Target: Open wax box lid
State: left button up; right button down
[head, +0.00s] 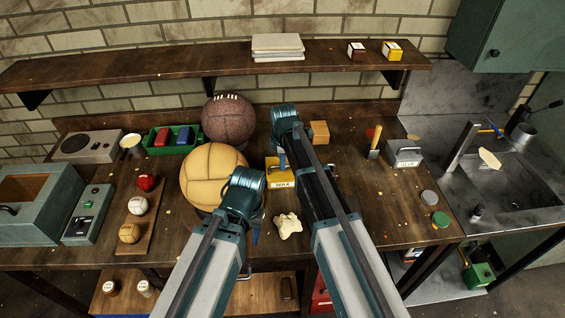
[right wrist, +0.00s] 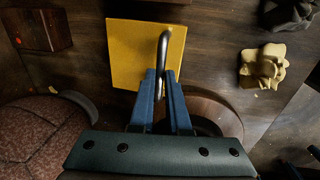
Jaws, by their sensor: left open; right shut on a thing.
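The yellow wax box (head: 279,184), with a WAX label on its front, stands on the wooden bench in the middle, partly hidden by my right arm. Its square yellow lid (right wrist: 130,55) shows from above in the right wrist view, with a bent metal handle (right wrist: 164,47). My right gripper (head: 283,160) is over the box. In the right wrist view its blue fingers (right wrist: 162,85) are shut on the handle. Whether the lid is raised off the box I cannot tell. My left gripper (head: 254,236) is open and empty near the bench's front, left of the cream lump.
A tan ball (head: 207,172) sits close left of the box, a dark red ball (head: 228,118) behind. A cream lump (head: 288,226) lies in front and a wooden block (head: 319,132) behind right. A shelf (head: 200,66) runs above the bench.

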jog(key=shift+w+r+g+p, duration=0.9)
jog(key=shift+w+r+g, duration=0.1)
jog(key=shift+w, duration=0.1)
jog(key=shift+r, duration=0.2)
jog(key=shift+w+r+p, duration=0.45)
jog(key=shift+w+p, duration=0.05)
jog(key=shift+p, duration=0.05)
jog(key=shift+w+r+p, duration=0.2)
jog(key=shift+w+r, duration=0.05)
jog(key=shift+w, duration=0.25)
jog(key=shift+w+r+p, duration=0.2)
jog(key=shift+w, duration=0.35)
